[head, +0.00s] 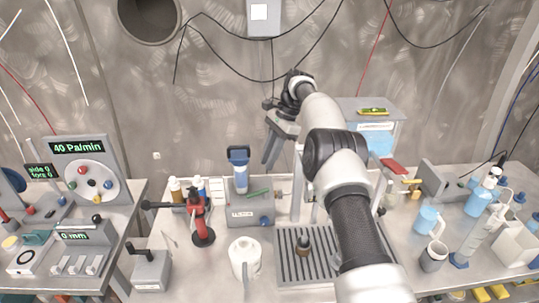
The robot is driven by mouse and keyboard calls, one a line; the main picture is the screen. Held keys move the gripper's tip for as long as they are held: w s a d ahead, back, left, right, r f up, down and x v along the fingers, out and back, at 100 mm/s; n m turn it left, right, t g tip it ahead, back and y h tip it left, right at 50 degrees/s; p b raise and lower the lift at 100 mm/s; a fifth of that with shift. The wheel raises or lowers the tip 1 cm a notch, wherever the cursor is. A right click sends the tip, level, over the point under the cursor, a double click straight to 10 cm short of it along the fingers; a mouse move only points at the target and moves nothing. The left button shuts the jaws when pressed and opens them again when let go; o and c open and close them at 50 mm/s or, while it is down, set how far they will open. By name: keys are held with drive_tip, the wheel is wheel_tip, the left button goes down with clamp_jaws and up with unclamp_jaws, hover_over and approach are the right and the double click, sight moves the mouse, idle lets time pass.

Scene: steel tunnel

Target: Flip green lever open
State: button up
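A small green lever (258,193) lies nearly flat, slightly slanted, on top of a grey box (239,214) near the middle of the bench. The box has a white label and a blue knob on its front. A blue-headed device (239,168) stands at the left part of the same box. My gripper (269,162) points down above and behind the lever, apart from it. Its two fingers look separated, with nothing seen between them. No view from the wrist is given.
A red device with a black handle (198,215) and small bottles stand left of the box. A white jug (244,258) is in front. A slotted grey tray (337,264) lies to the right. A blue-and-grey box (375,134) stands behind my arm.

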drive_tip(key=shift+d+r, duration=0.2)
drive_tip(key=shift+r, duration=0.25)
drive_tip(key=shift+c, duration=0.2)
drive_tip(key=c, duration=0.4)
drive_tip(key=shift+w+a+r+n, duration=0.15)
drive_tip(key=shift+a+r+n, duration=0.1)
drive_tip(key=shift+n, duration=0.15)
clamp_jaws()
wheel_tip(320, 180, up, 3)
drive_tip(key=s+a+n+t+h+b, duration=0.2)
drive_tip(key=s+a+n+t, duration=0.1)
drive_tip(key=n, duration=0.6)
drive_tip(key=s+a+f+n+t, duration=0.2)
drive_tip(key=a+f+n, duration=0.2)
drive_tip(key=f+n, duration=0.3)
drive_tip(key=shift+n+h, duration=0.4)
drive_tip(key=shift+n, duration=0.2)
drive_tip(key=x, duration=0.8)
drive_tip(key=shift+w+d+f, duration=0.15)
drive_tip(key=shift+w, duration=0.15)
